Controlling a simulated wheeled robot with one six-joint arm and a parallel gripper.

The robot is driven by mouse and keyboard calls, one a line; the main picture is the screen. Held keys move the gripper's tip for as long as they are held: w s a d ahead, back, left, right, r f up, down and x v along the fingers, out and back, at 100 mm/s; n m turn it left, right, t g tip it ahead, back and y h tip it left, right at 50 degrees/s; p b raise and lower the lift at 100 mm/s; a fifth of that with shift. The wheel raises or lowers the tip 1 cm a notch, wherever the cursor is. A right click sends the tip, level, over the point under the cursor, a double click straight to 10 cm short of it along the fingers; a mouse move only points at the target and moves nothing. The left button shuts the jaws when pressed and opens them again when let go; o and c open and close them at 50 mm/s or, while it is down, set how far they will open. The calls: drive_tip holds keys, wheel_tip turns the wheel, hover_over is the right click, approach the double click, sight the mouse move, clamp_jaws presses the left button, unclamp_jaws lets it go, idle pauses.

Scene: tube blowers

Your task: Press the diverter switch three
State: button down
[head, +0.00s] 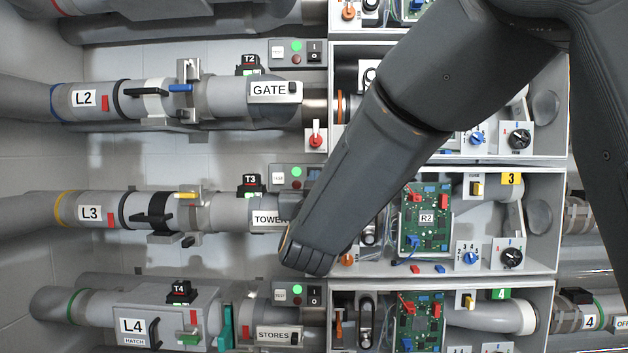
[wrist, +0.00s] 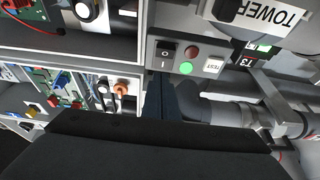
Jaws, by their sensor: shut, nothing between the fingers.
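No part in view is readably marked as diverter switch three. In row three, the TOWER plate (head: 268,218) is partly covered by my arm, and the black T3 unit (head: 250,186) stands above it. The row-three panel (head: 285,185) shows a TEST button and lights; my arm covers its right end. The wrist view shows this panel (wrist: 177,68) with its black O/I rocker (wrist: 166,51) clear. My gripper (wrist: 163,86) is shut and empty, its tip just below the rocker in that picture; whether it touches the panel I cannot tell. In the head view the fingers are hidden behind my arm.
Similar rows lie above and below, with the GATE plate (head: 270,90) and STORES plate (head: 276,336). Yellow-tagged cabinet three (head: 520,264) holds a circuit board (head: 425,232) and a dial (head: 511,257). Pipes and levers project at the left.

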drive_tip(key=s+b, duration=0.3)
drive_tip(key=s, duration=0.7)
drive_tip(key=shift+s, duration=0.35)
drive_tip(key=d+f+n+g+y, duration=0.1)
drive_tip(key=d+f+g, duration=0.25)
drive_tip(key=f, duration=0.55)
drive_tip(key=d+f+g, duration=0.3)
drive_tip(key=f+g, duration=0.1)
drive_tip(key=f, duration=0.6)
drive_tip(key=d+f+n+g+y, duration=0.1)
drive_tip(key=d+f+g, duration=0.2)
drive_tip(key=f, duration=0.6)
drive_tip(key=s+d+f+m+g+h, duration=0.1)
drive_tip(key=s+d+f+g, duration=0.4)
drive_tip(key=s, duration=0.4)
drive_tip(key=s+d+f+m+g+h, duration=0.1)
drive_tip(key=s+d+f+g, duration=0.4)
drive_tip(key=s+d+f, duration=0.3)
wheel_tip(320, 180, down, 2)
drive_tip(key=shift+s+f, duration=0.15)
drive_tip(key=shift+s, duration=1)
